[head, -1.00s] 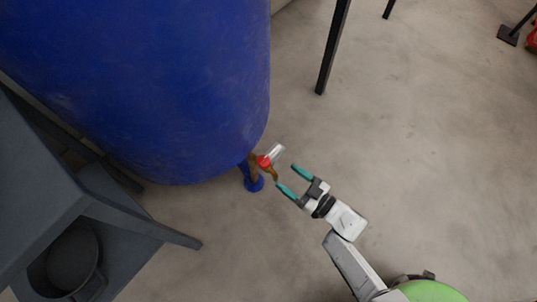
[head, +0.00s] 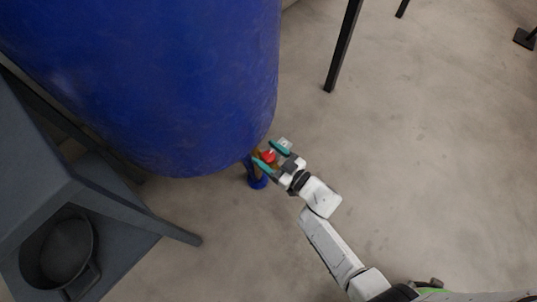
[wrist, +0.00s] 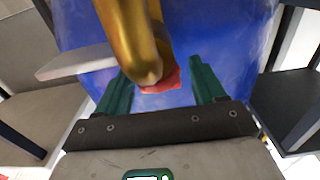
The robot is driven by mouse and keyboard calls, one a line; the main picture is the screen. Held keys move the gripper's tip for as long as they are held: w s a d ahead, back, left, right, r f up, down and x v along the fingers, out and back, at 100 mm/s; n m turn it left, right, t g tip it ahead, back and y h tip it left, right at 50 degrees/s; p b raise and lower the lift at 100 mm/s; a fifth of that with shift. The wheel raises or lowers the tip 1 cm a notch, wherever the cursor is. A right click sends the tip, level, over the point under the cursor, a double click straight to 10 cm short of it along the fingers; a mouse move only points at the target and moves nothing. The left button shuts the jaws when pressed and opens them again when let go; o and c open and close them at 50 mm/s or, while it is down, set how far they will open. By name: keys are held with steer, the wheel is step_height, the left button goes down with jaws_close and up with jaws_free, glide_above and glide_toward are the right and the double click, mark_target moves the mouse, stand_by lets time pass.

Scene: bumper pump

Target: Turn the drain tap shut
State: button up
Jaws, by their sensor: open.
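The drain tap sits low at the near side of a big blue tank (head: 170,80). Its red part (head: 268,157) shows between my fingers in the head view, with a pale lever end (head: 286,142) just past the upper finger. In the wrist view the brass pipe of the tap (wrist: 130,35) comes down between my fingers, the red part (wrist: 165,84) is behind its end, and a flat grey lever (wrist: 75,62) sticks out left. My gripper (head: 262,151) is open, its teal fingers on either side of the red part. I cannot tell whether they touch it.
A blue foot (head: 257,182) stands under the tank beside the tap. A dark grey stand (head: 165,228) with a round black pot (head: 60,250) is at the left. A black post (head: 344,45) stands upper right.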

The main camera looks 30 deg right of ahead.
steer(key=c, duration=1)
steer(key=shift+o, duration=0.2)
